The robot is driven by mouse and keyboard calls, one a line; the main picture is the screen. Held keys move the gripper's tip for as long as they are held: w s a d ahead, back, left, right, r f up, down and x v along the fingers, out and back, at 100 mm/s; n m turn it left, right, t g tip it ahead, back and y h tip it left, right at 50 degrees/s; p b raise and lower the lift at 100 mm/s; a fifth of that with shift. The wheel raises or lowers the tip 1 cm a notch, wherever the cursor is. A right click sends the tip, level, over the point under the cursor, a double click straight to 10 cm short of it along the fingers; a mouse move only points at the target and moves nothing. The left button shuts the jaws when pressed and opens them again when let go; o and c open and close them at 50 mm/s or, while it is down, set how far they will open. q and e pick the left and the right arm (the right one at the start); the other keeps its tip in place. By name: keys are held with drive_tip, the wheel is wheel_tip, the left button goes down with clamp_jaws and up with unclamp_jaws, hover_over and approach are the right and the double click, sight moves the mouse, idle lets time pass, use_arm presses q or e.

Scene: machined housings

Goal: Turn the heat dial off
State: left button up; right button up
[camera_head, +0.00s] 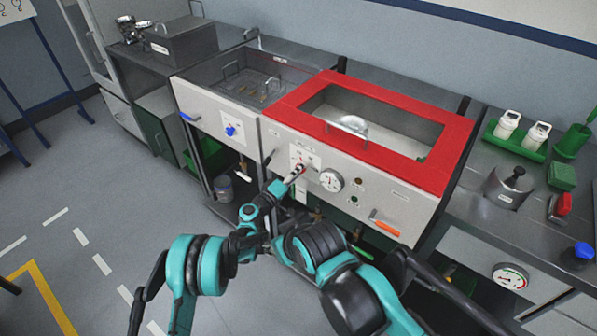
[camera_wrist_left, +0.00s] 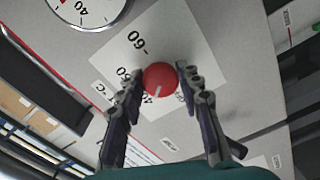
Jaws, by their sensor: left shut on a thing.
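The red heat dial (camera_wrist_left: 160,78) is a round knob on a white scale plate (camera_wrist_left: 143,50) marked with numbers such as 60. In the wrist view its white line points down and slightly left, near a partly hidden 40. My left gripper (camera_wrist_left: 160,76) has a fingertip on each side of the dial and is shut on it. In the head view the left gripper (camera_head: 297,171) reaches the front panel of the red-topped bath (camera_head: 375,132), left of a round gauge (camera_head: 331,180). The gripper covers much of the dial there. My right gripper is not in view.
A blue knob (camera_head: 231,131) sits on the neighbouring unit to the left. An orange-red handle (camera_head: 384,223) sticks out at the panel's lower right. A green rack with white bottles (camera_head: 515,140) and a metal pot (camera_head: 508,186) stand on the right bench.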

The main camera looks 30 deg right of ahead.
use_arm(q)
drive_tip(key=n, duration=1)
drive_tip(key=shift+n, duration=0.4)
idle(0.4)
drive_tip(key=o, duration=1.1)
drive_tip(key=shift+o, duration=0.2)
drive_tip(key=shift+r, duration=0.1)
drive_tip(key=v, duration=1.2)
